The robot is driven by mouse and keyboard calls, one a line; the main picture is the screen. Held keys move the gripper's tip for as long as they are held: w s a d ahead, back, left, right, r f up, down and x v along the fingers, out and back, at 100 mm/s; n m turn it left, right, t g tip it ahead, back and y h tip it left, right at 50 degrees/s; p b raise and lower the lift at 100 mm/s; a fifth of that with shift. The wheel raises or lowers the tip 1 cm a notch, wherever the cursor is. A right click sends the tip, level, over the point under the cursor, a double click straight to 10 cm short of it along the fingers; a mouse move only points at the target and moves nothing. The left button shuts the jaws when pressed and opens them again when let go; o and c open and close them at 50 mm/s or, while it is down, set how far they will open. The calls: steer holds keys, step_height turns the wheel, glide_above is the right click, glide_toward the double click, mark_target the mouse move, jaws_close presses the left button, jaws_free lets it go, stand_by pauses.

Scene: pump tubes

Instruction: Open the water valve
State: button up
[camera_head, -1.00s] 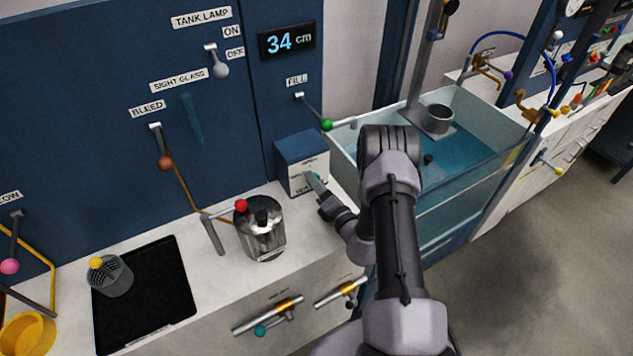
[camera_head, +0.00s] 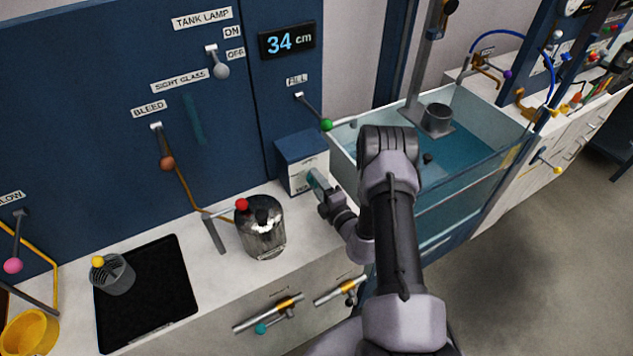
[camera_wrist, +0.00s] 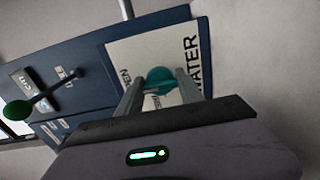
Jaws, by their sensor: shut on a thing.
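The water valve is a blue box (camera_head: 300,150) with a pale front plate, standing on the counter against the blue panel. In the wrist view its plate (camera_wrist: 130,52) reads "WATER", with part of "OPEN" at the left. A teal handle (camera_wrist: 160,78) stands out from the plate, between the two fingers of my gripper (camera_wrist: 160,92). My gripper is shut on this handle. In the head view my gripper (camera_head: 320,186) reaches the front of the box from the right and hides part of the plate. The handle's exact angle is hard to tell.
The green-knobbed FILL lever (camera_head: 326,125) is above the box, close to my gripper's side in the wrist view (camera_wrist: 18,112). A steel vessel (camera_head: 262,232) stands left of my gripper. A glass water tank (camera_head: 470,165) is to the right. The display (camera_head: 287,40) reads 34 cm.

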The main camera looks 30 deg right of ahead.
stand_by(0.3)
steer(key=o, duration=1.4)
steer(key=shift+s, duration=0.15)
steer(key=s, duration=0.5)
steer(key=s+p, duration=0.1)
steer(key=s, duration=1.1)
steer(key=shift+s+d+p, duration=0.15)
steer(key=shift+d+p, duration=0.15)
steer(key=shift+p, duration=0.05)
